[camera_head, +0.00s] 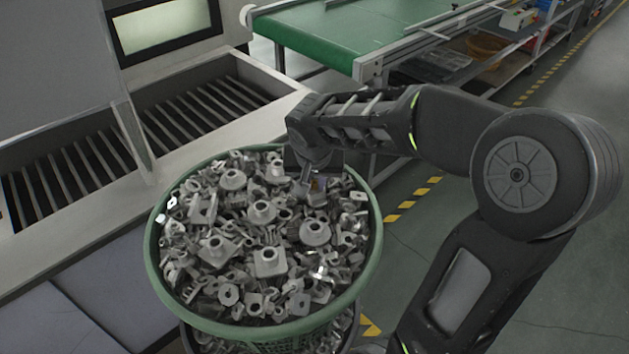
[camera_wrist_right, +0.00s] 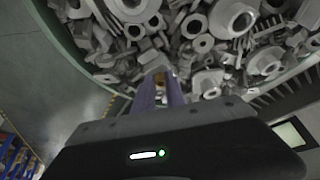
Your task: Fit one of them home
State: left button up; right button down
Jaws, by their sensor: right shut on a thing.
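A round green basket (camera_head: 373,240) is heaped with grey metal parts (camera_head: 270,262), including flanged collars, brackets and small rings. My right gripper (camera_head: 314,184) reaches down into the upper right of the heap. In the right wrist view its two fingers (camera_wrist_right: 160,80) are close together and shut on a metal part (camera_wrist_right: 155,64) among the others. The fingers and neighbouring parts hide most of that part, so I cannot tell its shape. My left gripper is not in view.
A machine with a slotted metal trough (camera_head: 195,112) stands left of and behind the basket, with a screen (camera_head: 160,28) above. A green conveyor (camera_head: 350,28) is at the back. Open floor with yellow-black tape (camera_head: 412,203) lies to the right.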

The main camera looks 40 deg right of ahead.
jog(key=shift+s+a+f, duration=0.1)
jog(key=shift+s+f, duration=0.05)
jog(key=shift+f, duration=0.15)
jog(key=c, duration=1.3)
grip_release()
jog(key=v, duration=0.8)
jog(key=shift+w+r+b, duration=0.2)
jog(key=shift+r+b, duration=0.05)
jog(key=shift+b, duration=0.15)
